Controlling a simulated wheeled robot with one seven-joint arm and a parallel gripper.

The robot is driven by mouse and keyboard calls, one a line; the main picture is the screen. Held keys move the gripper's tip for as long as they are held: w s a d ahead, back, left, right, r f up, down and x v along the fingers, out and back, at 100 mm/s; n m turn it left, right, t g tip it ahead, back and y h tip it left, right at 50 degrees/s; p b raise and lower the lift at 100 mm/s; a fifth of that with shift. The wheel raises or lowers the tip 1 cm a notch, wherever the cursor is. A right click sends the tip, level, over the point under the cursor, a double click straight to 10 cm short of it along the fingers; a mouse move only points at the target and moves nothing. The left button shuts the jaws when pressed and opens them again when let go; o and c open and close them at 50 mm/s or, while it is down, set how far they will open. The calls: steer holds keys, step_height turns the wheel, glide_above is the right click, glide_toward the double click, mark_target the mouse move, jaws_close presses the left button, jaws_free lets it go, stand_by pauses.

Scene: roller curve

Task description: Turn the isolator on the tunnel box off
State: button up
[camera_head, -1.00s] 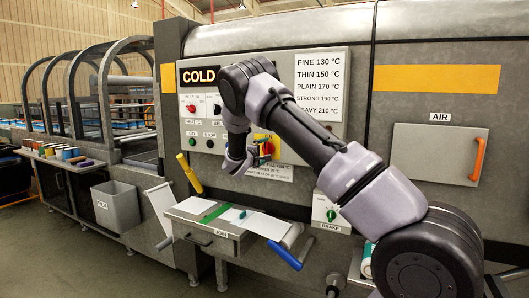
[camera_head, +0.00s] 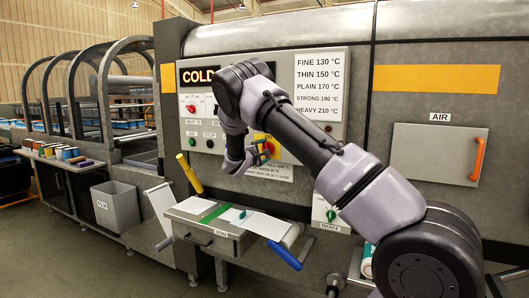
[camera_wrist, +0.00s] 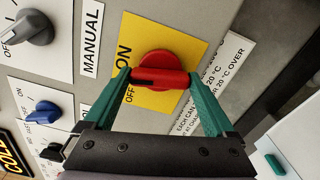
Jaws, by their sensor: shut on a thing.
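The isolator is a red rotary knob (camera_wrist: 160,68) on a yellow plate (camera_wrist: 180,42) marked ON and OFF. In the wrist view the knob's bar lies across the picture, its dark-marked left end between the two words. My gripper (camera_wrist: 160,78) has its teal fingers closed on the two ends of this bar. In the head view my gripper (camera_head: 262,153) is at the control panel, and the wrist and fingers hide most of the knob; part of the yellow plate shows around them.
In the wrist view a grey knob (camera_wrist: 33,27) and a blue knob (camera_wrist: 42,107) sit left of the yellow plate. In the head view a small table (camera_head: 215,236) with a blue handle (camera_head: 284,256) stands below my arm. A BRAKE box (camera_head: 331,212) is right of the panel bottom.

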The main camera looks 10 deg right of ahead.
steer(key=shift+f+n, duration=0.1)
steer(key=shift+n, duration=7.5)
steer(key=o, duration=1.1)
steer(key=shift+c, duration=0.2)
steer(key=shift+s+a, duration=0.1)
steer(key=v, duration=1)
steer(key=shift+s+a, duration=0.15)
steer(key=shift+s, duration=0.15)
